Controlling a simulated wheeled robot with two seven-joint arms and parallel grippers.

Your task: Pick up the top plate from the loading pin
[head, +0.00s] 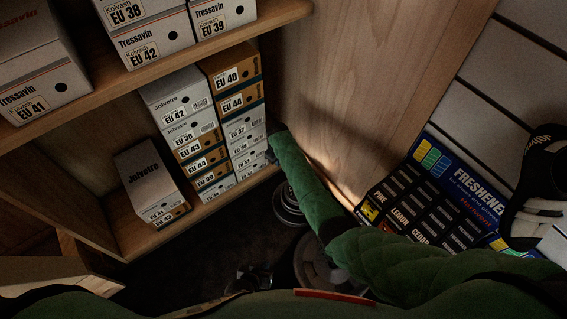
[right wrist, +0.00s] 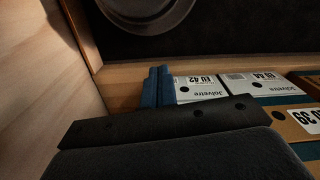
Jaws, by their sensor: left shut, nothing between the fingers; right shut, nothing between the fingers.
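Dark grey round plates (head: 287,208) sit low on the dark floor in the head view, partly hidden by my right arm. A larger grey disc (head: 315,268) lies nearer me, also partly covered. I cannot make out the loading pin or tell which plate is on top. A round dark plate (right wrist: 150,10) shows at the top edge of the right wrist view, apart from my right gripper. My right gripper (head: 271,149) is shut and empty beside the shoe boxes; its blue fingers (right wrist: 158,86) are together.
Shelves with shoe boxes (head: 178,110) stand at the left, with a wooden edge (head: 205,211) by the floor. A wooden panel (head: 370,80) rises beyond my right arm. A freshener display (head: 425,205) and a black-and-white shoe (head: 540,190) are at the right.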

